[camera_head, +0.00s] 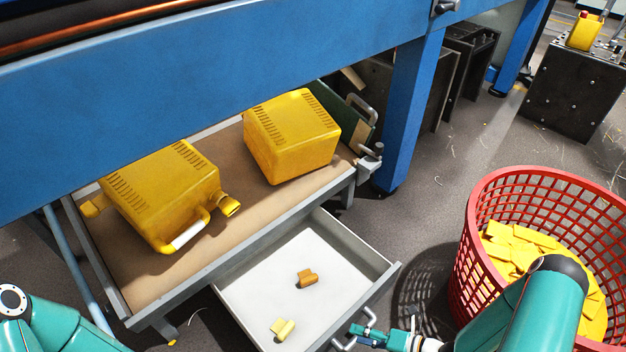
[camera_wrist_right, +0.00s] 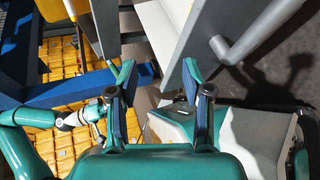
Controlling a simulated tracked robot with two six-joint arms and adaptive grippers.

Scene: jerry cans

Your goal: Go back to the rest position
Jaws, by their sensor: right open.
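My right gripper (camera_head: 372,334) is just outside the front right of the open drawer (camera_head: 240,309), by its handle. In the right wrist view (camera_wrist_right: 157,85) its two fingers are spread with nothing between them. My left arm (camera_head: 50,325) enters the head view at the bottom left, and its gripper is outside that view. The left arm also shows in the right wrist view (camera_wrist_right: 30,140), but its jaws cannot be made out. Two yellow jerry cans, one on the left (camera_head: 165,195) and one on the right (camera_head: 290,135), lie on the brown shelf (camera_head: 130,285).
A small brown piece (camera_head: 307,278) and a small yellow piece (camera_head: 282,328) lie in the drawer. A red basket (camera_head: 480,225) with yellow pieces stands at the right, close to my right arm. A blue table frame (camera_head: 200,80) overhangs the shelf.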

